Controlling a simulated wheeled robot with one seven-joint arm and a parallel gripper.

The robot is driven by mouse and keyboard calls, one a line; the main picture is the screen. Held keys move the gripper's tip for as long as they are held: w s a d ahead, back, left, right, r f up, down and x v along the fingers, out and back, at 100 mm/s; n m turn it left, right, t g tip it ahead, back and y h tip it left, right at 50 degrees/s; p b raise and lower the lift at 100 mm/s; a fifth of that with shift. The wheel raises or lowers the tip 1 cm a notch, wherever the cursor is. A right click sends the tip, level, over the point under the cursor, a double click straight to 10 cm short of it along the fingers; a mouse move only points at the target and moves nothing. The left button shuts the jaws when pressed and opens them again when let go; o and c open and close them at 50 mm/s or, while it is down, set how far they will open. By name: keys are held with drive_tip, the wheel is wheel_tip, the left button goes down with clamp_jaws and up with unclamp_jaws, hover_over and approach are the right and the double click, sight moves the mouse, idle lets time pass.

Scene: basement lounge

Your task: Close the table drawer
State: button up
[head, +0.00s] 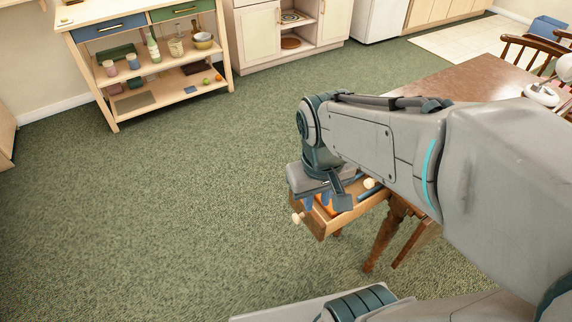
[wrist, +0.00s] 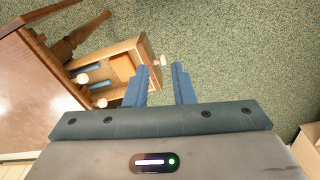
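The brown wooden table (head: 465,82) stands at the right; its top also shows at the left of the wrist view (wrist: 25,95). The wooden drawer (head: 345,219) sticks out of it, open. Its front with a pale round knob (head: 298,218) faces away from the table. The drawer also shows in the wrist view (wrist: 125,47), with its knob (wrist: 163,60) close beyond the fingertips. My gripper (head: 318,200) is over the front end of the drawer. In the wrist view my gripper (wrist: 161,78) has its blue fingers apart with nothing between them. Contact with the drawer cannot be told.
An orange thing (wrist: 123,67) and blue things lie in the drawer. A shelf cart (head: 150,65) and cabinets (head: 258,35) stand at the back. The green carpet (head: 190,190) left of the drawer is clear.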

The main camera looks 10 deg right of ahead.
drive_tip(key=f+n+g+h, duration=0.1)
drive_tip(key=f, duration=0.1)
drive_tip(key=w+a+f+n+g+h+b, duration=0.1)
drive_tip(key=f+n, duration=0.1)
drive_tip(key=w+f+n+g+h, duration=0.1)
drive_tip(key=f, duration=0.1)
drive_tip(key=shift+a+f+n+b, duration=0.3)
drive_tip(key=shift+a+f+b, duration=0.05)
drive_tip(key=shift+a, duration=0.05)
clamp_jaws()
drive_tip(key=n+t+h+b, duration=0.5)
drive_tip(key=n+t+h, duration=0.3)
drive_tip(key=n+h, duration=0.7)
approach(295, 216)
drive_tip(key=shift+n+y, duration=0.6)
drive_tip(key=shift+y, duration=0.1)
drive_tip(key=w+d+r, duration=0.1)
drive_tip(key=d, duration=0.2)
drive_tip(key=w+d+r, duration=0.1)
drive_tip(key=d, duration=0.2)
drive_tip(key=w+d+r, duration=0.1)
drive_tip(key=d, duration=0.2)
drive_tip(key=shift+w+d+r+b, duration=0.1)
drive_tip(key=shift+d+b, duration=0.15)
drive_tip(key=shift+b, duration=0.05)
